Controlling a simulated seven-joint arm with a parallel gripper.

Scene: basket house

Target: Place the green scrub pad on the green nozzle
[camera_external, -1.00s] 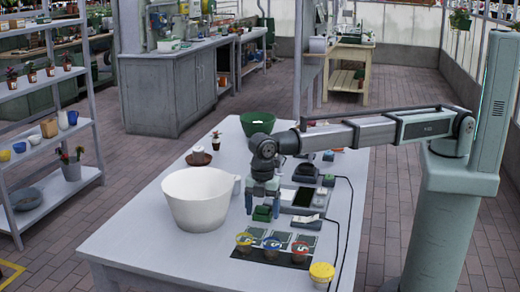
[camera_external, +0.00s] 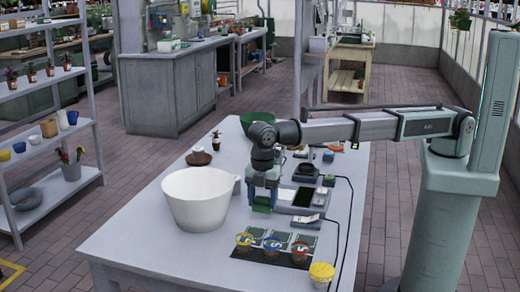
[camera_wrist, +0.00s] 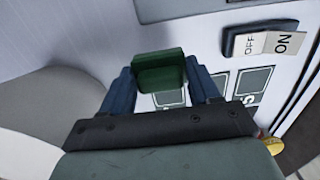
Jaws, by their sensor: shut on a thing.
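My gripper (camera_external: 263,206) is shut on the green scrub pad (camera_wrist: 160,70), a small dark green block between its two blue fingers in the wrist view. In the external view the pad (camera_external: 262,208) shows low between the fingers, beside the white bucket and left of the dark-screened device. It appears held above the table, but the gap is hard to judge. I cannot pick out the green nozzle in either view.
A large white bucket (camera_external: 200,203) stands left of my gripper. A green bowl (camera_external: 247,122) is partly behind my arm. The dark-screened device (camera_external: 303,198), an ON/OFF switch (camera_wrist: 263,42), a mat with colored rings (camera_external: 272,256) and a yellow-lidded jar (camera_external: 321,272) lie nearby.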

